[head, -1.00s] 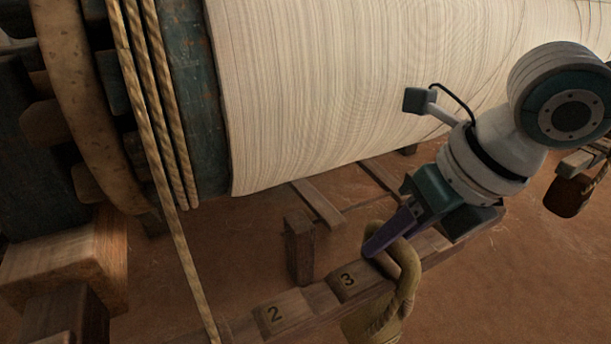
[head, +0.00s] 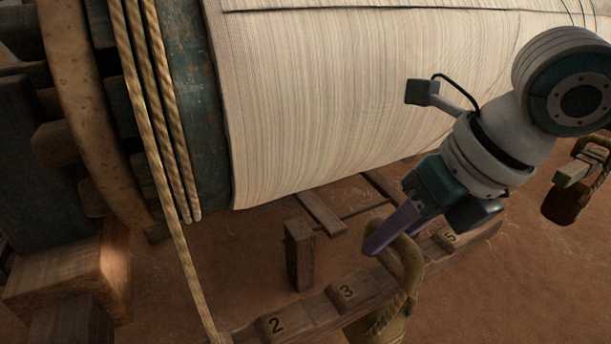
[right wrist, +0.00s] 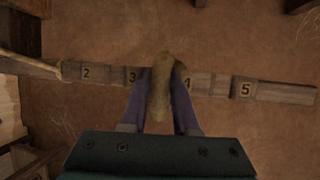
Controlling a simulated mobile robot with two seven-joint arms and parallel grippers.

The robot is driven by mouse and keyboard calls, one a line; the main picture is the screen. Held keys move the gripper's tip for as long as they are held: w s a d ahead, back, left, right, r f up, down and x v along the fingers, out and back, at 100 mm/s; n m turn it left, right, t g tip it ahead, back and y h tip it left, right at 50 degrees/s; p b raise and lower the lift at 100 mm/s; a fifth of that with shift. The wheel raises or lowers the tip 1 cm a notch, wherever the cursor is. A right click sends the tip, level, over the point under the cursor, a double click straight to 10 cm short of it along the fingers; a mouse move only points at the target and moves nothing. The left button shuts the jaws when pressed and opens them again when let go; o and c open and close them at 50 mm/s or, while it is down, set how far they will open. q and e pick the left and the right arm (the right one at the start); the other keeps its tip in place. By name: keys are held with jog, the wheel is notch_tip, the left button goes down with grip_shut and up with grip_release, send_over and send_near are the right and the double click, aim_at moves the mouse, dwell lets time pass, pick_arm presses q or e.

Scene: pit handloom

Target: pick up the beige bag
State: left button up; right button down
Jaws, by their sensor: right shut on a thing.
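The beige bag (head: 385,327) is at the bottom middle of the head view. Its thick loop handle (head: 411,265) stands up in front of the numbered wooden rail, and the bottom of the bag is cut off by the frame. My right gripper (head: 383,240), with purple fingers, is shut on the handle from above. In the right wrist view the handle (right wrist: 161,88) is between the two fingers, over the rail between blocks 3 and 4. My left gripper is not in view.
The wooden rail (head: 318,309) carries numbered blocks. A short wooden post (head: 299,255) stands behind it. The large cloth-wound beam (head: 330,110) is close behind my right arm. Taut ropes (head: 165,150) run down at left. A brown weight (head: 562,204) hangs at right.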

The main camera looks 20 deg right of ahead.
jog(key=shift+w+r, duration=0.1)
jog(key=shift+r, duration=0.55)
jog(key=shift+s+d+f, duration=0.15)
jog(key=shift+s, duration=0.15)
jog(key=s+d+p, duration=0.2)
jog(key=s+d, duration=0.2)
jog(key=s, duration=0.3)
jog(key=s+d+p, duration=0.2)
jog(key=s+d, duration=0.2)
jog(key=s, duration=0.4)
jog(key=shift+d, duration=0.25)
jog(key=shift+f, duration=0.15)
